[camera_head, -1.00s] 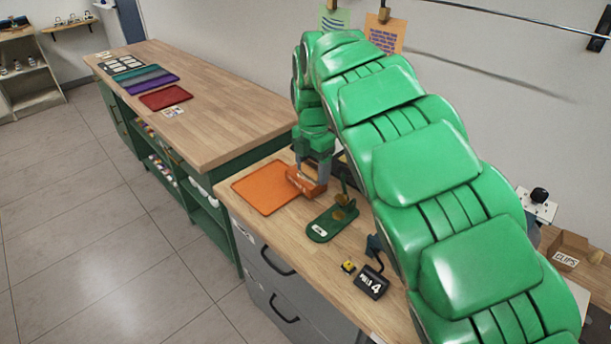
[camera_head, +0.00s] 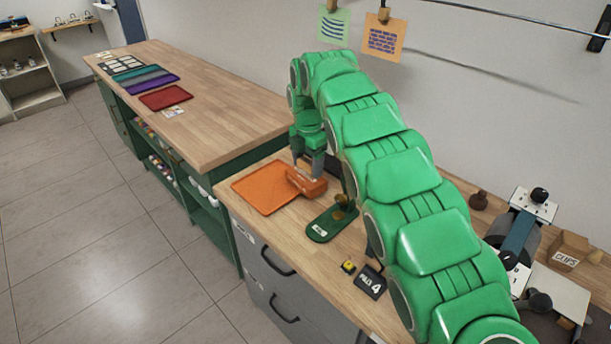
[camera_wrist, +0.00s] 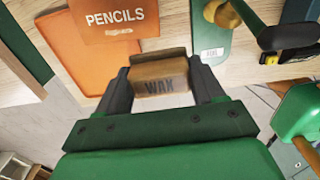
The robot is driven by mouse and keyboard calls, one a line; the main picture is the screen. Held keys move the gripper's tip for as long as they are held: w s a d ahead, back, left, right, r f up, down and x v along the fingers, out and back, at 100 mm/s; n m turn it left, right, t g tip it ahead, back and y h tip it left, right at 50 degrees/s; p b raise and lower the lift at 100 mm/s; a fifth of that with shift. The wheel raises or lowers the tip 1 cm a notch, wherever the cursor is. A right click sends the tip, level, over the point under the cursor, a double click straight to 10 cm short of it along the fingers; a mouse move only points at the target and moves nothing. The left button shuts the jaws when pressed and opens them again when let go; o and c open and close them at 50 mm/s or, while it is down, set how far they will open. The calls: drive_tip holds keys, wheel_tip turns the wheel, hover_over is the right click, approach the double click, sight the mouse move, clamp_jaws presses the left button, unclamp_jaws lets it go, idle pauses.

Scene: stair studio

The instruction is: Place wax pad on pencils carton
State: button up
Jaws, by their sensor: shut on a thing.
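My gripper (camera_wrist: 160,72) is shut on the wax pad (camera_wrist: 160,86), a brown block marked WAX, held between the two fingers in the wrist view. The orange-brown pencils carton (camera_wrist: 115,18), marked PENCILS, is beyond the pad toward the top of the wrist view. In the head view the carton (camera_head: 309,184) sits at the right edge of the orange tray (camera_head: 262,192), with my gripper (camera_head: 307,167) just above or behind it.
A green stand (camera_head: 322,229) with a brass-coloured part is just right of the carton. A small yellow and black item (camera_head: 348,266) and a dark block marked 4 (camera_head: 371,284) are nearer the bench front. A long wooden counter (camera_head: 205,110) stands to the left.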

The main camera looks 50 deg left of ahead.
sight(305, 158)
drive_tip(key=shift+w+a+f, duration=0.3)
drive_tip(key=shift+a+f, duration=0.1)
drive_tip(key=shift+f, duration=0.2)
drive_tip(key=shift+w+a+f, duration=0.25)
drive_tip(key=shift+a+f, duration=0.15)
drive_tip(key=shift+f, duration=0.2)
drive_tip(key=shift+w+a+f, duration=0.3)
drive_tip(key=shift+a+f, duration=0.1)
drive_tip(key=shift+f, duration=0.2)
drive_tip(key=shift+w+a+f, duration=0.15)
drive_tip(key=shift+a+f, duration=0.15)
drive_tip(key=shift+f, duration=0.05)
drive_tip(key=shift+f, duration=1.55)
drive_tip(key=shift+f, duration=0.1)
drive_tip(key=o, duration=1)
drive_tip(key=shift+r, duration=3.85)
